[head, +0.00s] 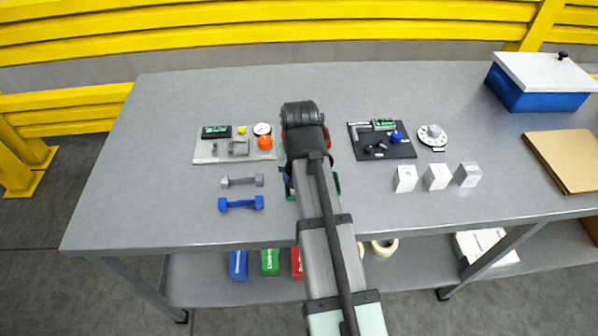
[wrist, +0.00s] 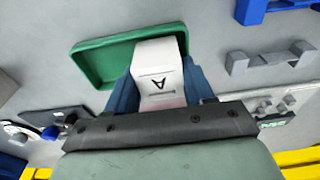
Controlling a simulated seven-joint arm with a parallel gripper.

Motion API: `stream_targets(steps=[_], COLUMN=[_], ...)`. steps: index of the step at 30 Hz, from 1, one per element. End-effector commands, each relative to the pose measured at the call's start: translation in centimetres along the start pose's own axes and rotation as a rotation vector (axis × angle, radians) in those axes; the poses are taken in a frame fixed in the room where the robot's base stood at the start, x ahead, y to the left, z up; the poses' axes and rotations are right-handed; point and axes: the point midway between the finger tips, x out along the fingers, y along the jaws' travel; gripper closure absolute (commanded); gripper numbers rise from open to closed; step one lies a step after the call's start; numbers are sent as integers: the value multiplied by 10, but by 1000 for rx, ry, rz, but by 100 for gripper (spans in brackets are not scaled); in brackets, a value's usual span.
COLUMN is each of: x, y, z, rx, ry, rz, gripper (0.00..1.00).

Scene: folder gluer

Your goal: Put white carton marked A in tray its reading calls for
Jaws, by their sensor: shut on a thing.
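My gripper (wrist: 163,78) is shut on a white carton (wrist: 160,50), with a blue finger on each side of it. In the head view my arm hides the gripper and carton. Only edges of the green tray (head: 337,184) show beside the arm, and part of a red thing (head: 328,138) shows farther back.
On the grey table (head: 150,130), a grey dumbbell (head: 242,181) and blue dumbbell (head: 241,203) lie left of my arm. A pale board (head: 205,152) with a gauge is behind them. Right are a dark board (head: 372,153), a dial (head: 432,136), three white cartons (head: 437,177) and a blue box (head: 540,97).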

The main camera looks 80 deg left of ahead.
Motion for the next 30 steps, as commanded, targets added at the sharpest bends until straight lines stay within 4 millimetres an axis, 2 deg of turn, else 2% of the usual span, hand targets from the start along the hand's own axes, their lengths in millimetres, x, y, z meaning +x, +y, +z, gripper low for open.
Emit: stream_targets(steps=[2,3,12,20,30], x=[0,0,0,-1,-18], y=[0,0,0,0,0], z=[0,0,0,0,-3], rx=[0,0,0,0,0], ry=[0,0,0,0,1], rz=[0,0,0,0,0], gripper=[80,47,18,18,18])
